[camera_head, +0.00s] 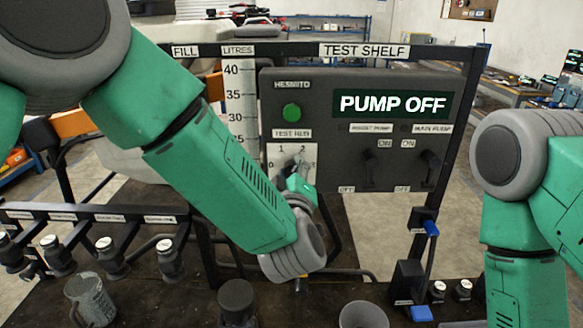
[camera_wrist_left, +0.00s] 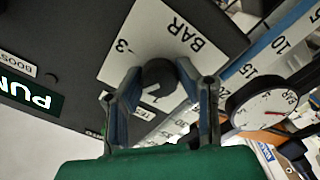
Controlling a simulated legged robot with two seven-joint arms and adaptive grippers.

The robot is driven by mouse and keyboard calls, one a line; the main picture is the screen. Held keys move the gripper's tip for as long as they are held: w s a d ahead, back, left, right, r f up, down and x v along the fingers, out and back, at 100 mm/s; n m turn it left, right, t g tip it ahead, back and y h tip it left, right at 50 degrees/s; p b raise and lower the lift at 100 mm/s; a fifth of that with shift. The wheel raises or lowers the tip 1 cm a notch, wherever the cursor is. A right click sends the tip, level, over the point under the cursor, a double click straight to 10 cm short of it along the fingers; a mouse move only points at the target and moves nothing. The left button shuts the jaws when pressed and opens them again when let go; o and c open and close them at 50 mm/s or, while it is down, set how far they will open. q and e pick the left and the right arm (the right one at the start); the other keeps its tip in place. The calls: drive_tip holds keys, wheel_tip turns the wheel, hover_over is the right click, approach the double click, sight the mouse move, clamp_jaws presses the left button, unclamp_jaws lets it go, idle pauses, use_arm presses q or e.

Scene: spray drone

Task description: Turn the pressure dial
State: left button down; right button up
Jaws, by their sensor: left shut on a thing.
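The pressure dial is a dark round knob (camera_wrist_left: 158,76) on a white plate marked with numbers and BAR in the left wrist view. In the head view the white plate (camera_head: 283,151) sits under the TEST RUN label on the dark panel (camera_head: 330,110); the knob there is mostly hidden behind my gripper. My left gripper (camera_head: 297,170) is at the plate. In the left wrist view its two fingers (camera_wrist_left: 160,80) stand on opposite sides of the knob and are shut on it. The knob's exact setting is hard to read. My right gripper is out of view; only its arm shows at the right.
A PUMP OFF display (camera_head: 393,104), a green button (camera_head: 292,112) and two pump levers (camera_head: 429,168) are on the panel. A round BAR gauge (camera_wrist_left: 268,108) stands beside the scale. A rail with several hanging fittings (camera_head: 110,258) and cups (camera_head: 363,315) are below.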

use_arm(q)
drive_tip(key=shift+s+d+f+m, duration=0.1)
drive_tip(key=shift+s+f+m, duration=0.05)
drive_tip(key=shift+f+m, duration=0.3)
drive_tip(key=c, duration=1.4)
unclamp_jaws()
drive_tip(key=shift+o, duration=1.1)
drive_tip(key=shift+r, duration=0.15)
drive_tip(key=shift+d, duration=0.1)
drive_tip(key=s, duration=1.1)
drive_tip(key=shift+s, duration=0.3)
